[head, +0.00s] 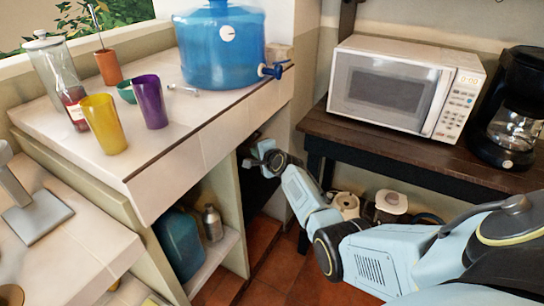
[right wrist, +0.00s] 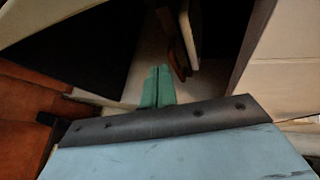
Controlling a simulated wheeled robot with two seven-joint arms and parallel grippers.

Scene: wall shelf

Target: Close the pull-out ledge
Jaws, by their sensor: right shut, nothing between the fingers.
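A pale tiled ledge (head: 185,165) with a dark brown edge strip runs along the counter front in the head view. I cannot tell for sure that it is the pull-out ledge or how far it stands out. My right gripper (head: 262,157) is low beside the ledge's right part, in front of a dark opening. In the right wrist view its green fingers (right wrist: 156,88) are together and empty, with a pale panel (right wrist: 285,50) to the right. Whether they touch anything is unclear. My left gripper is not in view.
On the counter stand a blue water dispenser (head: 220,50), a yellow cup (head: 104,124), a purple cup (head: 150,102) and a glass jar (head: 52,75). A microwave (head: 395,88) and coffee maker (head: 512,110) stand on a dark table at right. Reddish tiled floor (head: 275,265) shows below.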

